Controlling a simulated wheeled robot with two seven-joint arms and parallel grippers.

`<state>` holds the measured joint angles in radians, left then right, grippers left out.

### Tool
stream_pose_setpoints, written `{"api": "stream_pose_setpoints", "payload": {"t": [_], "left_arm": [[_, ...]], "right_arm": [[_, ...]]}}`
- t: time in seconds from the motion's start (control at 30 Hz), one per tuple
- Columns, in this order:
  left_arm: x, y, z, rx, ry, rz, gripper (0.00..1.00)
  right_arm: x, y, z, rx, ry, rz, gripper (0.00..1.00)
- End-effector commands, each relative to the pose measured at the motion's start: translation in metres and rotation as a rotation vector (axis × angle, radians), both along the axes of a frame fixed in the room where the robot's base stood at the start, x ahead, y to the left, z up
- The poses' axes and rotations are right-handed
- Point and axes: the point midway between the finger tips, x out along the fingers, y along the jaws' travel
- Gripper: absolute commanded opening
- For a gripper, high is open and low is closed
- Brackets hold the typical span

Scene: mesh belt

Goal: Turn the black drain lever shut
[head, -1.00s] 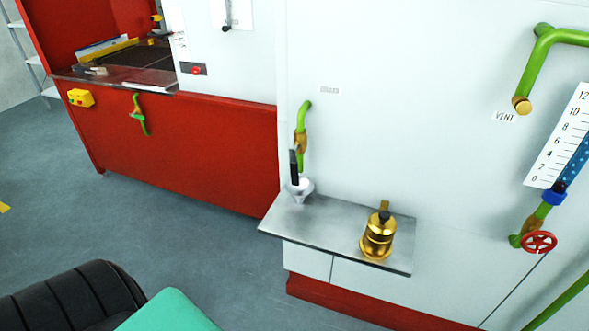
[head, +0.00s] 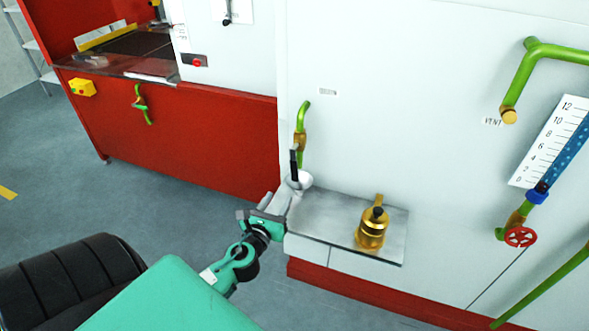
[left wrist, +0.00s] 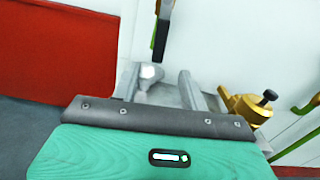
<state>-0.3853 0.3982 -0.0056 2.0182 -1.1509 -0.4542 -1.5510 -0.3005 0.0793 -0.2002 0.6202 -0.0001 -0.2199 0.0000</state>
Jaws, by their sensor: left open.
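The black drain lever (head: 294,164) hangs roughly upright beside the brass valve (head: 300,142) on a short green pipe on the white wall. My left gripper (head: 283,199) is open and empty, below and in front of the lever, at the shelf's left end. In the left wrist view, its two fingers (left wrist: 158,76) point toward the wall with the lever beyond them, apart from it.
A brass oil can (head: 371,228) stands on the metal shelf (head: 330,220), right of my gripper. A red handwheel (head: 520,237) and gauge are at right. Grey floor lies open at left.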

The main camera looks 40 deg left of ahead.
Motion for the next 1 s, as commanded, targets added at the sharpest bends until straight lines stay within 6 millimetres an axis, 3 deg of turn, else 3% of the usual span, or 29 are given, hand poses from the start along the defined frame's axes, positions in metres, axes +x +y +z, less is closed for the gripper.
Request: {"api": "stream_pose_setpoints", "payload": {"t": [0.17, 0.7, 1.0], "left_arm": [[0.019, 0.005, 0.002, 0.0, -0.002, 0.001, 0.44], [0.105, 0.03, 0.001, -0.004, -0.001, 0.001, 0.44], [0.128, 0.037, -0.001, -0.005, 0.002, 0.0, 0.44]], "right_arm": [[0.0, 0.0, 0.007, 0.0, 0.0, 0.0, 0.52], [0.0, 0.0, 0.028, 0.0, 0.0, 0.0, 0.52], [0.0, -0.001, 0.031, -0.001, 0.0, 0.0, 0.52]]}}
